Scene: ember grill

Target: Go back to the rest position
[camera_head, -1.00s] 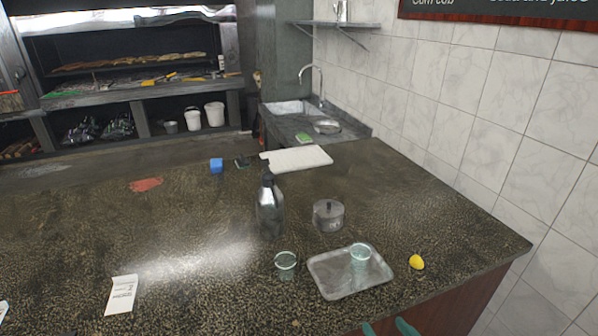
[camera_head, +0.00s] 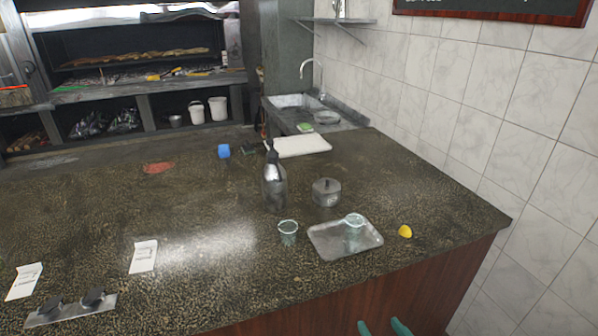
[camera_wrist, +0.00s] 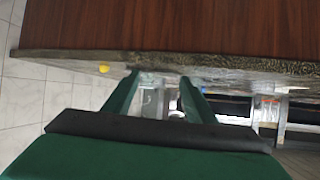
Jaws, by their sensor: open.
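My gripper (camera_head: 385,328) shows as two green fingertips at the bottom of the head view, in front of the counter's wooden front and below its top. In the wrist view my gripper (camera_wrist: 160,85) has its two green fingers apart with nothing held between them. The dark speckled counter (camera_head: 215,235) stands beyond it. On the counter are a metal tray (camera_head: 330,247) with a clear glass (camera_head: 354,228) on it, and another glass (camera_head: 288,232) to its left.
A dark flask (camera_head: 274,185), a lidded metal pot (camera_head: 326,193) and a lemon (camera_head: 405,231) stand near the tray. Paper cards (camera_head: 143,257) and a metal holder (camera_head: 70,309) lie at the left. A white board (camera_head: 300,146) and a sink (camera_head: 297,103) are at the back.

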